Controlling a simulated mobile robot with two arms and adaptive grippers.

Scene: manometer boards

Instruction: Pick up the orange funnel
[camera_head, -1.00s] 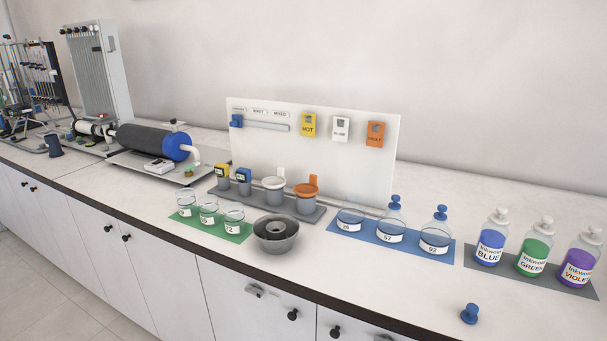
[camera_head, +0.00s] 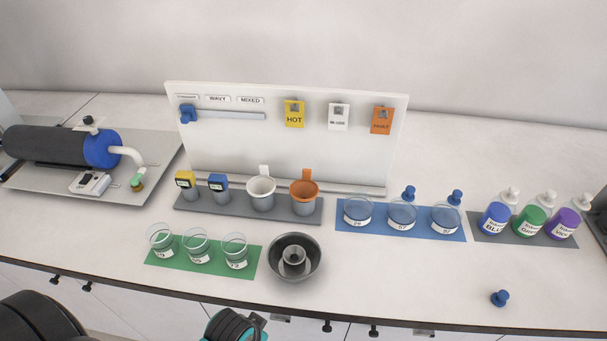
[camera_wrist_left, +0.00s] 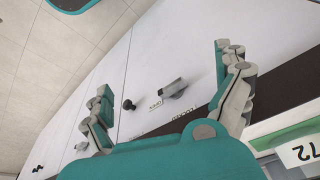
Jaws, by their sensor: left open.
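The orange funnel (camera_head: 304,188) sits upright in the rightmost place of the grey rack (camera_head: 281,212), with its tab pointing up and its lower part inside a grey holder. A white funnel (camera_head: 261,187) stands just left of it. My left gripper is open and empty in the left wrist view (camera_wrist_left: 168,88), facing the cabinet fronts below the counter. In the head view only a teal and black part of that arm shows at the bottom edge, in front of the counter and well away from the funnel. My right gripper does not show.
A grey ring-shaped bowl (camera_head: 272,266) stands in front of the rack. Glass beakers stand on a green mat (camera_head: 217,272) at left. Flasks stand on a blue mat (camera_head: 350,230), ink bottles further right. A loose blue stopper (camera_head: 500,298) lies near the front edge. A white board (camera_head: 230,145) stands behind.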

